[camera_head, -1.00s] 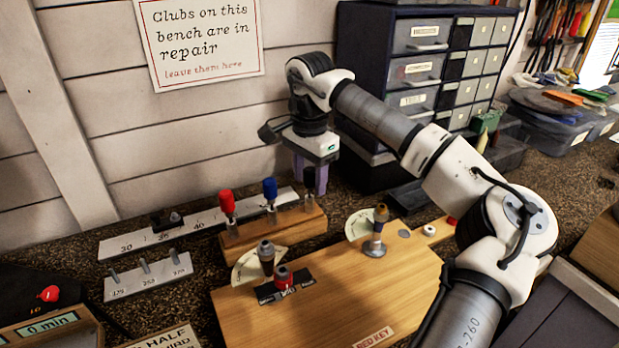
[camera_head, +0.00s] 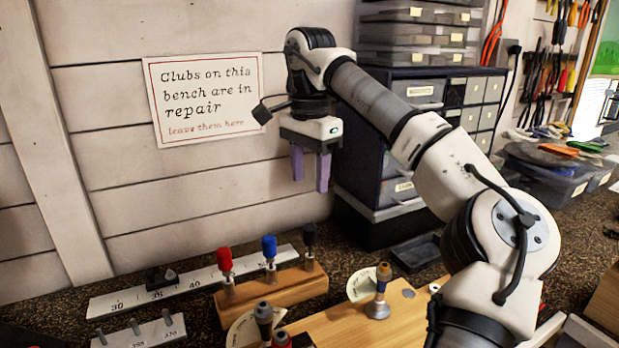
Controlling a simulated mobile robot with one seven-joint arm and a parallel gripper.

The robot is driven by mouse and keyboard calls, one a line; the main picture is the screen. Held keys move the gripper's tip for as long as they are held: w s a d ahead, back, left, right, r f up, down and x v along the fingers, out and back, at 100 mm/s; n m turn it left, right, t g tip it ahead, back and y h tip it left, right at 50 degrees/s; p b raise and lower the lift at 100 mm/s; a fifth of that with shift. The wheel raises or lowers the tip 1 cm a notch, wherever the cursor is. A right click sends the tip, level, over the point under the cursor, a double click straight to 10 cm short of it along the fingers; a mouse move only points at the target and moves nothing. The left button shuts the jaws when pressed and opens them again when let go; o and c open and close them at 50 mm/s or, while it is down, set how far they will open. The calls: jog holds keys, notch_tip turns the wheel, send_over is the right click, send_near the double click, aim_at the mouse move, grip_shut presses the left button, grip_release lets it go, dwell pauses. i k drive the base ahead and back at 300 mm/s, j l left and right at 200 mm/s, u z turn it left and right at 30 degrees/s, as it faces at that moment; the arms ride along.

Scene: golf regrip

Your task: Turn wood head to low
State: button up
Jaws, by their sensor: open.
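My gripper (camera_head: 310,176) is open and empty, pointing down in front of the wall, above the tool block. Two upright knob-like pieces stand at the wooden board (camera_head: 405,321), each beside a pale fan-shaped card. One has a tan top and blue-grey band (camera_head: 381,289). I cannot read the cards or tell which piece is the wood head. My gripper is well apart from both.
A wooden block (camera_head: 272,290) holds red (camera_head: 225,260), blue (camera_head: 269,246) and black (camera_head: 309,236) handled tools. A numbered ruler (camera_head: 200,279) lies behind it. A drawer cabinet (camera_head: 375,165) stands right of my gripper. A red-topped piece (camera_head: 281,340) shows at the bottom edge.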

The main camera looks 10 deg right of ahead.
aim_at(382, 280)
jog(key=k, duration=1)
